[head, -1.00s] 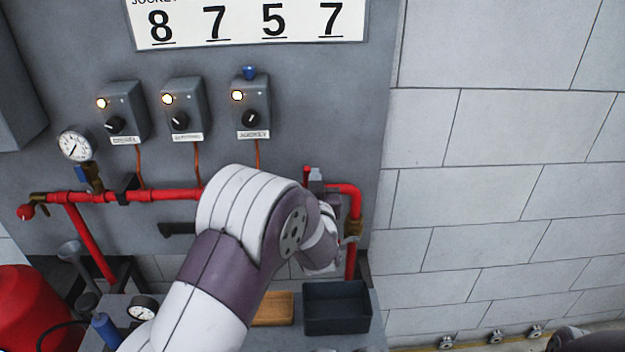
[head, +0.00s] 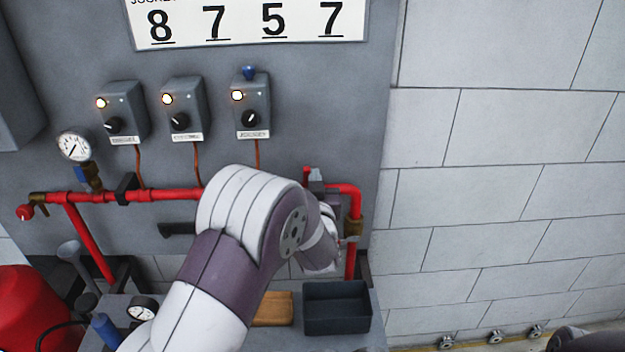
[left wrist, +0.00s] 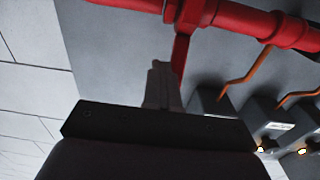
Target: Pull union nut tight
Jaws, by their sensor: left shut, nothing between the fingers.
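A brass-coloured fitting (head: 354,228), which looks like the union nut, sits on the red pipe's downward leg at the right of the panel in the head view. A small grey lever-like piece (head: 349,240) shows just below it. My left gripper's grey fingertips (left wrist: 160,68) are shut and empty in the left wrist view, close to a short red pipe branch (left wrist: 180,58). In the head view my left arm and wrist hide most of the gripper and the pipe behind them. I cannot tell whether the fingers touch anything. My right gripper is not in view.
A red pipe (head: 150,194) runs across the grey panel, with a gauge (head: 75,146) at left. Three switch boxes (head: 187,108) are above. A dark open bin (head: 337,308) and a wooden block (head: 272,308) are below. A block wall (head: 500,180) is at right.

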